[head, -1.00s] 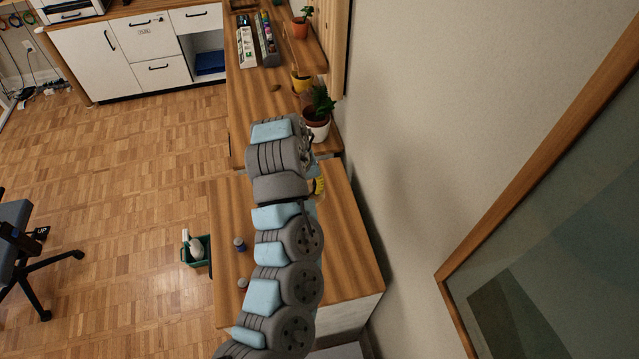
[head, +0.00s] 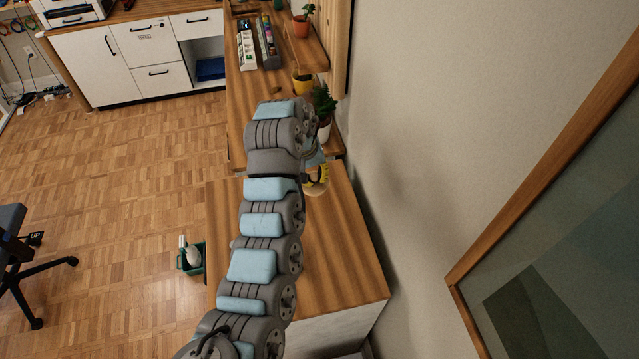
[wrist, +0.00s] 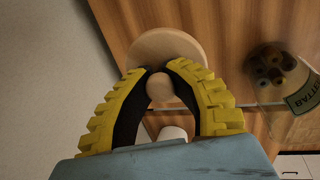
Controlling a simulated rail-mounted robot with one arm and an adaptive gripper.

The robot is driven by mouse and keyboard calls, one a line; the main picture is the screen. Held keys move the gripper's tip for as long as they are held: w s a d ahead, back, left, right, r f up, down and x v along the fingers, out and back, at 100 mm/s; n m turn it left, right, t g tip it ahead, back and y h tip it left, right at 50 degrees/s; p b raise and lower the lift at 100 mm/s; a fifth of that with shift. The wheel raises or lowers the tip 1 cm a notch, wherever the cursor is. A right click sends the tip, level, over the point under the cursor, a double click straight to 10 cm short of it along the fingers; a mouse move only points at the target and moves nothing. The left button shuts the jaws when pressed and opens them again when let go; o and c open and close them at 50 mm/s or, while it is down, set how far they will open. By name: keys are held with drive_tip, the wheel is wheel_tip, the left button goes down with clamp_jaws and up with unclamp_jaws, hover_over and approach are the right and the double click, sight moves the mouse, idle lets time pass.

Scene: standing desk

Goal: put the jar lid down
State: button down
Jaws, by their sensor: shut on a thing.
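The jar lid (wrist: 165,46) is a pale round wooden disc with a round knob. In the wrist view, my gripper (wrist: 160,82) has its yellow-backed black fingers closed around the knob. In the head view, the lid (head: 316,189) shows beside my gripper (head: 320,177), over the far right part of the near desk. I cannot tell whether the lid touches a surface. A clear jar (wrist: 284,78) with battery-like cylinders and a dark label stands right of the lid in the wrist view, apart from it. I cannot make out this jar in the head view.
The near desk (head: 340,265) is clear right of my arm; my arm hides part of its left. A dark green potted plant (head: 323,103) stands close beyond my gripper on the farther desk. The wall (head: 400,150) runs along the right. A green bin (head: 191,258) stands on the floor.

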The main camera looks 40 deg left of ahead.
sight(317, 177)
drive_tip(key=shift+w+a+f+b, duration=0.3)
drive_tip(key=shift+w+b, duration=0.1)
drive_tip(key=shift+b, duration=0.15)
drive_tip(key=shift+w+a+f+b, duration=0.15)
drive_tip(key=shift+w+f+b, duration=0.1)
drive_tip(key=shift+w+b, duration=0.25)
drive_tip(key=shift+w+a+f+b, duration=0.2)
drive_tip(key=shift+f+b, duration=0.45)
drive_tip(key=shift+b, duration=0.5)
drive_tip(key=b, duration=0.1)
drive_tip(key=w+f+b, duration=0.1)
drive_tip(key=shift+a+b, duration=0.25)
drive_tip(key=shift+b, duration=0.05)
drive_tip(key=shift+w+a+f+b, duration=0.35)
drive_tip(key=shift+w+f, duration=0.2)
drive_tip(key=shift+f, duration=0.05)
drive_tip(key=shift+w+a+f+b, duration=0.35)
drive_tip(key=shift+w+f, duration=0.2)
drive_tip(key=shift+f, duration=0.05)
drive_tip(key=shift+w+f, duration=0.1)
drive_tip(key=shift+f, duration=0.15)
drive_tip(key=shift+w+a+f, duration=0.1)
drive_tip(key=shift+f, duration=0.05)
drive_tip(key=shift+s+b+x, duration=0.15)
drive_tip(key=shift+b+x, duration=0.1)
drive_tip(key=shift+x, duration=0.55)
drive_tip(key=shift+s+b+x, duration=0.1)
drive_tip(key=shift+b+x, duration=0.1)
drive_tip(key=shift+x, duration=0.55)
drive_tip(key=shift+a+f, duration=0.2)
